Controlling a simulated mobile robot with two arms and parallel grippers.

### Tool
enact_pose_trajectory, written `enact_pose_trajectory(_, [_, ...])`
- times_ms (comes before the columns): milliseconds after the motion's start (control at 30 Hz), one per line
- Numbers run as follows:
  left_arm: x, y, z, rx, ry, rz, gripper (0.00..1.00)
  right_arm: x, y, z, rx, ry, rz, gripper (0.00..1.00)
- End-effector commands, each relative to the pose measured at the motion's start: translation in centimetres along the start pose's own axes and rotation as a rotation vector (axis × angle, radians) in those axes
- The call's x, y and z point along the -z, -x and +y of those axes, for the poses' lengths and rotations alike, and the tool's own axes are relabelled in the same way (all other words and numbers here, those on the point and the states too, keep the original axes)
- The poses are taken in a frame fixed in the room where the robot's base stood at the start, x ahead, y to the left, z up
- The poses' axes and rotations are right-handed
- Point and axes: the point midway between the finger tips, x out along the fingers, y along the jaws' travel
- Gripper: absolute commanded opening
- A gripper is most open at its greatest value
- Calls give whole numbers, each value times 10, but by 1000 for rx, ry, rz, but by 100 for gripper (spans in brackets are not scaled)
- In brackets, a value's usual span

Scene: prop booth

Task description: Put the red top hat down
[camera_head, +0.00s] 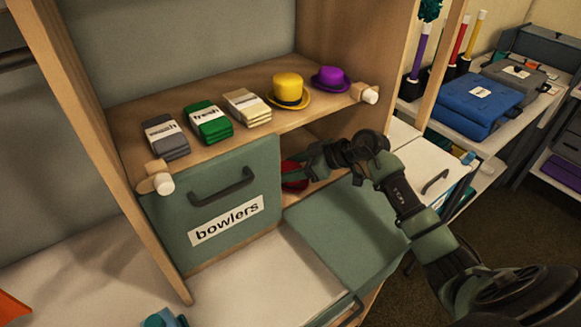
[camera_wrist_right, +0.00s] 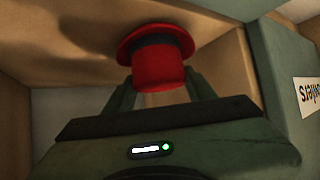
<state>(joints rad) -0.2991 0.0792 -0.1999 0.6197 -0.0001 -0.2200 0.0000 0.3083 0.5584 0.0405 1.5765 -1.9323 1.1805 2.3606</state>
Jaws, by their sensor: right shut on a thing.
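The red top hat (camera_wrist_right: 158,68) has a dark band and is between the fingers of my right gripper in the right wrist view. Its brim is toward the top of that picture. My right gripper (camera_head: 306,165) is shut on it. In the head view, my right arm reaches into the open compartment under the shelf, right of the green "bowlers" front. Only a red part of the hat (camera_head: 292,176) shows there, with the rest hidden by the gripper and that front. I cannot tell whether the hat touches the compartment floor. My left gripper is not in view.
The green "bowlers" front (camera_head: 225,240) is closed, with a dark handle. A green flap (camera_head: 345,225) hangs open below my arm. The wooden shelf (camera_head: 215,150) above holds a yellow hat (camera_head: 289,91), a purple hat (camera_head: 331,79) and folded cloth stacks (camera_head: 208,121).

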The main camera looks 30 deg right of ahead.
Motion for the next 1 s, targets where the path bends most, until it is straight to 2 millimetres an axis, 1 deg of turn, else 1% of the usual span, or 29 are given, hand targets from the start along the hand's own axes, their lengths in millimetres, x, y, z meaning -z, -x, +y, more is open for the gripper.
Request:
enact_pose_trajectory(33, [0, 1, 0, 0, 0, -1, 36, -1, -1, 0, 1, -1, -1, 58])
enact_pose_trajectory(67, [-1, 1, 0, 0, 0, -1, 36, -1, -1, 0, 1, -1, -1, 66])
enact_pose_trajectory(100, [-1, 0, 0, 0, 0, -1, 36, -1, -1, 0, 1, 0, -1, 77])
enact_pose_trajectory(433, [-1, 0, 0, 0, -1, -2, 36, 0, 0, 0, 0, 0, 0, 77])
enact_pose_trajectory(533, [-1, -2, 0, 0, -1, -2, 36, 1, 7, 1, -2, 2, -1, 77])
enact_pose_trajectory(667, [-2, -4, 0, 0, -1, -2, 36, 0, 27, 0, -2, 3, -4, 77])
enact_pose_trajectory(900, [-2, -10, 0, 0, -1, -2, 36, -1, 80, 0, -3, 3, -5, 77])
enact_pose_trajectory(1000, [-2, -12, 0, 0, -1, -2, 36, -1, 97, 0, -1, 2, -4, 77])
